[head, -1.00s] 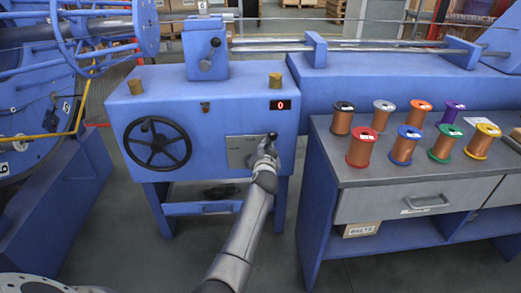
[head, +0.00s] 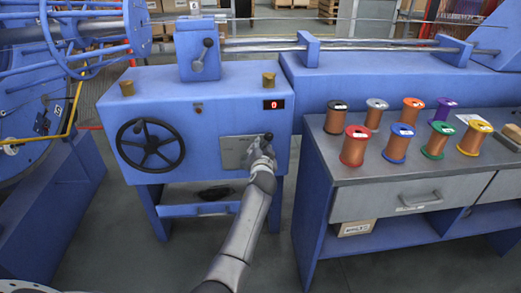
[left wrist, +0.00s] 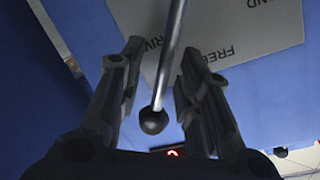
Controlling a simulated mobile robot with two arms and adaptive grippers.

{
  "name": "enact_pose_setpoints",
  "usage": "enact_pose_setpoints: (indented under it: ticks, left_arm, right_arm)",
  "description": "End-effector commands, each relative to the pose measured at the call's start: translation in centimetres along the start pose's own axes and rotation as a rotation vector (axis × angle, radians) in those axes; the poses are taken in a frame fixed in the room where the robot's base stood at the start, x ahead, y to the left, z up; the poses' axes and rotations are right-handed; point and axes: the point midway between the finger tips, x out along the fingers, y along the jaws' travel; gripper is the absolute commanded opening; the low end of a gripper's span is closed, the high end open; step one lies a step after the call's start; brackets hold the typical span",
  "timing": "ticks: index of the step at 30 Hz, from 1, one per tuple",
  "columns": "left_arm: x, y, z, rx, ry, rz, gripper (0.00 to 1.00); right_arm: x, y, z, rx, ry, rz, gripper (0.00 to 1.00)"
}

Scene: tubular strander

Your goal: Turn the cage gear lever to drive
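The cage gear lever is a thin metal rod with a black ball knob (head: 268,137), in front of a grey label plate (head: 235,151) on the blue gearbox. In the left wrist view the lever (left wrist: 170,60) runs between my fingers, its knob near the palm. The plate (left wrist: 235,30) there shows upside-down words reading FREE, part of DRIVE and part of HAND. My left gripper (head: 262,151) is at the lever; its fingers (left wrist: 162,62) are open on either side, with gaps visible. The lever's base is hidden. My right gripper is not in view.
The gearbox carries a black handwheel (head: 150,145), a red display (head: 274,104) reading 0, and another black-knobbed lever (head: 203,54) above. A workbench (head: 385,170) with several wire spools stands close on the right. A blue wheel frame (head: 95,35) is at left.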

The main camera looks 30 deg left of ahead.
Motion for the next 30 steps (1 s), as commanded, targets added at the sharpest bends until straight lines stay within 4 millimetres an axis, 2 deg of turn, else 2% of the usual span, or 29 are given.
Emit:
enact_pose_setpoints:
  ticks: [10, 24, 30]
  left_arm:
    - [-0.7, 0.0, -0.1, -0.004, 0.002, -0.001, 0.32]
    - [-6.4, 0.1, 0.0, -0.001, 0.001, 0.000, 0.32]
    - [-7.5, 0.0, 0.0, -0.002, 0.001, 0.001, 0.32]
  right_arm:
    - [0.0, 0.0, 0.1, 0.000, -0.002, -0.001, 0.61]
    - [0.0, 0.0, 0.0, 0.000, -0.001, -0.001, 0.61]
    - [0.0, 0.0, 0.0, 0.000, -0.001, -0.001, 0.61]
